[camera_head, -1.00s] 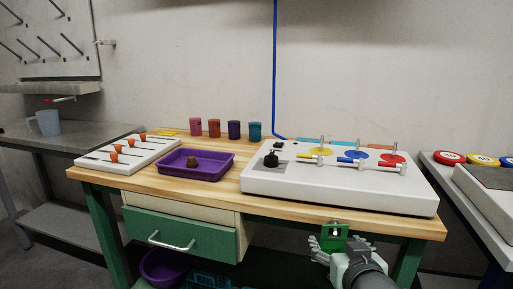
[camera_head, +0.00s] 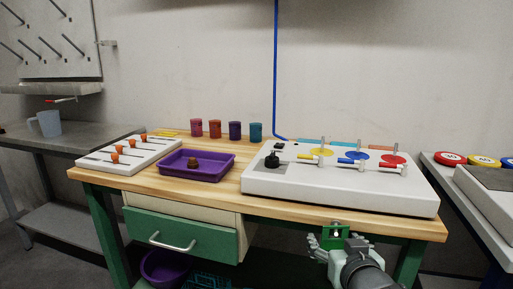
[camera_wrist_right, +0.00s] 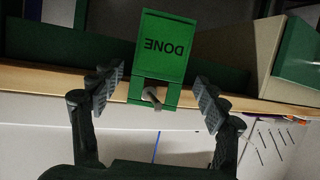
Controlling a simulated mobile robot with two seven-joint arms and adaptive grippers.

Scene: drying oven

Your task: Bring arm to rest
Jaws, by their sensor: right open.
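My right gripper (camera_head: 334,244) is at the front edge of the wooden workbench (camera_head: 215,198), low at the right in the head view. In the right wrist view my right gripper (camera_wrist_right: 158,95) is open, with its two fingers apart. A green box-like part marked "DONE" (camera_wrist_right: 163,47) shows upside down between and beyond the fingers. It has a small grey lever (camera_wrist_right: 152,97). In the head view this green part (camera_head: 342,232) sits at the bench's front edge behind the gripper. I cannot tell whether the fingers touch it. My left gripper is not in view.
A white panel (camera_head: 330,188) with coloured discs and valves stands on the bench. A purple tray (camera_head: 215,175) holds a brown lump (camera_head: 193,162). A white slider board (camera_head: 150,147) is at the left. Several coloured cups (camera_head: 235,131) stand behind. A green drawer (camera_head: 175,237) is below.

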